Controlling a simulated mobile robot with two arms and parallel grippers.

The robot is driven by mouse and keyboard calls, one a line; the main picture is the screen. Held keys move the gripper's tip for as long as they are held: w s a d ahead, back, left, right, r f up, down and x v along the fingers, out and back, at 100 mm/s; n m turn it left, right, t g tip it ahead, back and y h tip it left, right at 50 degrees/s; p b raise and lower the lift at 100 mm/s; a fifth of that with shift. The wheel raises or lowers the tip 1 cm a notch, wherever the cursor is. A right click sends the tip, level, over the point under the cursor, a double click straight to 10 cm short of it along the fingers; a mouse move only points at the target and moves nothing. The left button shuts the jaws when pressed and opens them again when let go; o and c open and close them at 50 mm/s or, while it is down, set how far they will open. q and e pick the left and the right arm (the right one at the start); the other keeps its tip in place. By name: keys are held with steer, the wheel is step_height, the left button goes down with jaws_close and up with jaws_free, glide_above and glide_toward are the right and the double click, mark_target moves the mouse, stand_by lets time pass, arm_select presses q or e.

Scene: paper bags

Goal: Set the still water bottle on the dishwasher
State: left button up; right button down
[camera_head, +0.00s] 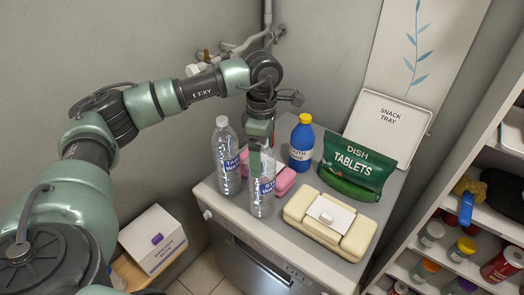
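A clear bottle with a blue and white water label (262,190) is at the dishwasher's front left edge, upright. My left gripper (256,160) points down at its top; a green finger covers the cap and neck. Whether it grips the bottle, and whether the base rests on the top, I cannot tell. A second clear water bottle (226,160) with a white cap stands just left of it. Both labels are too small to read fully. The dishwasher (265,265) has a pale top and a dark grey front. My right gripper is not in view.
On the dishwasher top are a pink object (285,182), a blue bottle with a yellow cap (302,145), a green dish tablets bag (352,172), a cream case (330,222) and a snack tray (387,125). A stocked shelf (465,235) stands at right, a white box (153,240) at left.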

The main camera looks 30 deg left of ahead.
arm_select(q)
steer(key=shift+r, duration=0.3)
step_height(320, 180, up, 10)
steer(key=b, duration=0.3)
steer(key=shift+r, duration=0.75)
